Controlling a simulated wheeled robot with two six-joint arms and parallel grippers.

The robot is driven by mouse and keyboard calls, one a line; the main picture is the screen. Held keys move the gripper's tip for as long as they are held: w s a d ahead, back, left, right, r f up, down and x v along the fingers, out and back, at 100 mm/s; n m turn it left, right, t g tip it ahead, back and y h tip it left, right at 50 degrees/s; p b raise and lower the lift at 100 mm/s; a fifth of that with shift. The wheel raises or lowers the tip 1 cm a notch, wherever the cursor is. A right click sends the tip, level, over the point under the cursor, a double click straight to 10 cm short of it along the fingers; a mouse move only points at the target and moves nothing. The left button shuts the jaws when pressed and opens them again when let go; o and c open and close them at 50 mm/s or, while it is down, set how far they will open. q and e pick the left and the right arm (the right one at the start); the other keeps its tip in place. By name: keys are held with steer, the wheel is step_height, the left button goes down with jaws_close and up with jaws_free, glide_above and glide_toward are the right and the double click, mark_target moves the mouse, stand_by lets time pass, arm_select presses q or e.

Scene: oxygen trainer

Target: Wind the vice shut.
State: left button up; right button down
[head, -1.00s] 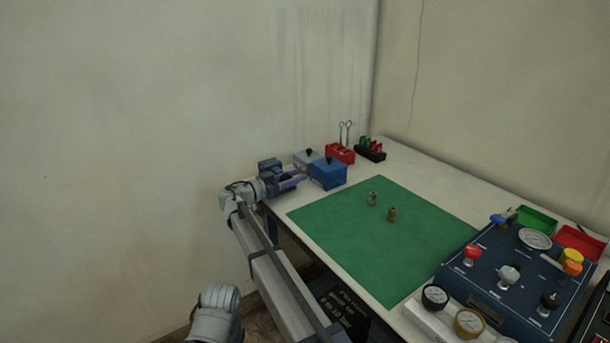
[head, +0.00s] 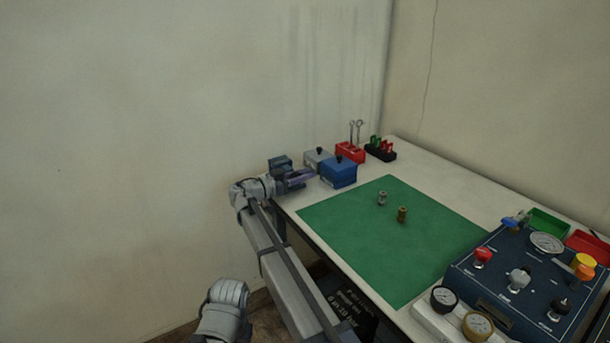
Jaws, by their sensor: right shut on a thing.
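The vice (head: 280,162) is a small dark blue-grey block at the far left corner of the green-matted table, with a purple-grey part (head: 300,177) beside it. My right gripper (head: 274,184) is at the vice's near left side, at the table edge. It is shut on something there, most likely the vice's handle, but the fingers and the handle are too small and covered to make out. How far apart the vice's jaws stand cannot be told. My left gripper is not in view.
Blue box (head: 338,174), grey box (head: 317,158) and red holder (head: 350,151) stand close right of the vice. A blue gauge panel (head: 500,285) fills the right. The wall is close at left.

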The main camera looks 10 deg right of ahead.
steer(key=shift+r, duration=0.1)
steer(key=g+y+p, duration=0.1)
steer(key=y+p, duration=0.1)
steer(key=p, duration=0.2)
steer(key=f+y+p, duration=0.1)
steer(key=y+p, duration=0.2)
steer(key=p, duration=0.1)
steer(key=shift+a+g+p, duration=0.1)
steer(key=shift+g+p, duration=0.25)
steer(key=shift+g, duration=0.05)
steer(key=shift+s+f+g+y+p, duration=0.1)
steer(key=shift+f+g+y+p, duration=0.3)
steer(key=shift+y+p, duration=0.45)
steer(key=shift+a+f, duration=0.1)
steer(key=shift+f, duration=0.05)
steer(key=c, duration=1)
jaws_free()
